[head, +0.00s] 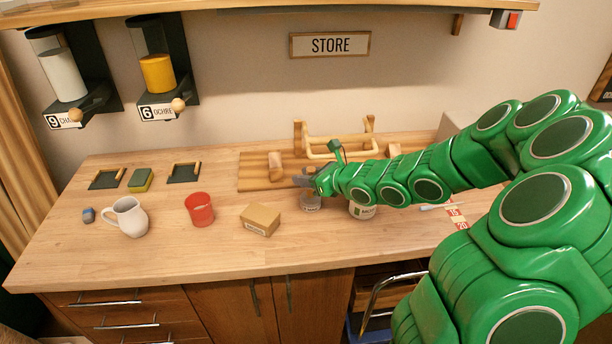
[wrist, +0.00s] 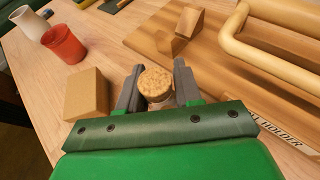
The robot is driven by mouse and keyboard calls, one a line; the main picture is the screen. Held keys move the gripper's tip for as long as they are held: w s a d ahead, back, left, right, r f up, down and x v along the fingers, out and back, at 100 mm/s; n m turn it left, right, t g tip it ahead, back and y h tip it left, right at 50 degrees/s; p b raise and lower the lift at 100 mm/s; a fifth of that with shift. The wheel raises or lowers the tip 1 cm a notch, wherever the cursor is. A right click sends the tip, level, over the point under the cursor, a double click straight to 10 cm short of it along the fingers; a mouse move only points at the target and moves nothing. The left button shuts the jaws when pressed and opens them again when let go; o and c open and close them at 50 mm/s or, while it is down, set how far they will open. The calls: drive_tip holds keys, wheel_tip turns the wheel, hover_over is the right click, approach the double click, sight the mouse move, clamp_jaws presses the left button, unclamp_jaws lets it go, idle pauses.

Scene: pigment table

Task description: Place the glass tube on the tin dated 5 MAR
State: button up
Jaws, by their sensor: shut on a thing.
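My gripper (head: 305,183) is shut on a small cork-topped container (head: 312,203), just above or on the worktop; I cannot tell which. In the wrist view its round cork (wrist: 156,82) sits between the two grey fingers of my gripper (wrist: 158,84). Its sides look clear or pale, with a small label too small to read. I cannot tell if it is the glass tube. A white labelled pot (head: 362,211) stands to its right, partly hidden by my arm. No date 5 MAR is readable in either view.
A tan block (head: 260,219), also in the wrist view (wrist: 87,95), stands left of my gripper. A red cup (head: 200,209) and white jug (head: 128,217) are farther left. Behind is a wooden rack (head: 340,146) on a board. Worktop (head: 180,250) in front is clear.

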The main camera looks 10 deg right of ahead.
drive_tip(key=o, duration=1)
drive_tip(key=shift+r, duration=0.1)
